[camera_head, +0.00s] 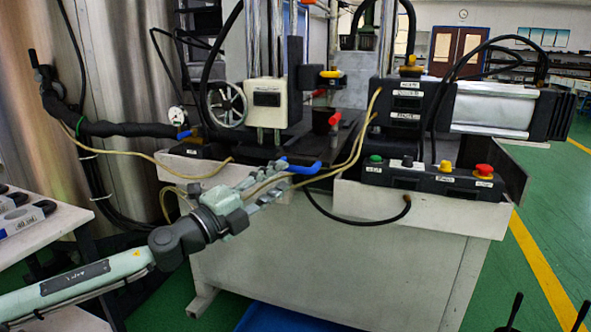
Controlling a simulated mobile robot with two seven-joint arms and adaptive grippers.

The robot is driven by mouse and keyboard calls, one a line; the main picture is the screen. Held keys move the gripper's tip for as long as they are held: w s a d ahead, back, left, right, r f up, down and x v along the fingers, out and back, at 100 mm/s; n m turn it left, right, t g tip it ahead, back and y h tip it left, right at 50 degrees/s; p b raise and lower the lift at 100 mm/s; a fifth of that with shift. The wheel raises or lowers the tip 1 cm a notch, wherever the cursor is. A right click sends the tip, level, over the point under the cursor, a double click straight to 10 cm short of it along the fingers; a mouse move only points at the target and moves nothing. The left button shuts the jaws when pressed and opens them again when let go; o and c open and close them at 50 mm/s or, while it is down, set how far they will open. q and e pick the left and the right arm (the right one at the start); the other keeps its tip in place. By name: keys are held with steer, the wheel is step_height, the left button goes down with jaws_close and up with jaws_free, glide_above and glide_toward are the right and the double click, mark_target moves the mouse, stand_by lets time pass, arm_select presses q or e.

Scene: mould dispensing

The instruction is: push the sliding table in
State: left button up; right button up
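The sliding table appears to be the dark flat plate (250,151) in the middle of the white-framed machine, with a black cup-like part standing on it. A blue handle (304,168) sticks out at its front edge. My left arm comes in from the lower left, and my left gripper (274,184) is just in front of the plate, by the blue handle. The fingertips are close to the handle; whether they touch it is unclear. The finger gap is too small to read. My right gripper cannot be made out.
A control box (428,179) with coloured buttons sits at the machine's front right. Hoses hang along the machine's front, one ending near a second blue lever (184,135). A white table (45,232) stands at left. Two dark upright pieces (514,311) at bottom right are unclear.

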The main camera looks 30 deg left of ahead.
mark_target(291, 171)
arm_select(q)
steer(key=shift+x, duration=2.7)
steer(key=shift+c, duration=0.5)
jaws_close()
